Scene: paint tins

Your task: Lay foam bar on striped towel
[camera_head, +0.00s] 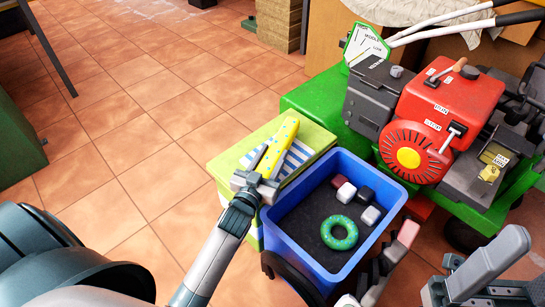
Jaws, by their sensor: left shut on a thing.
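A yellow foam bar with pale dots (279,146) is in my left gripper (262,172), which is shut on its near end. The bar points away from me, over the blue-and-white striped towel (300,153). The towel lies on top of a yellow-green box (232,158). I cannot tell whether the bar touches the towel, as the bar hides part of it. Grey parts at the lower right look like my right gripper (480,272); its jaws are not clear.
A blue bin (298,241) beside the box holds a green dotted ring (339,232) and several small blocks. A red-and-green engine machine (440,105) stands behind the bin at right. Open tiled floor lies at left.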

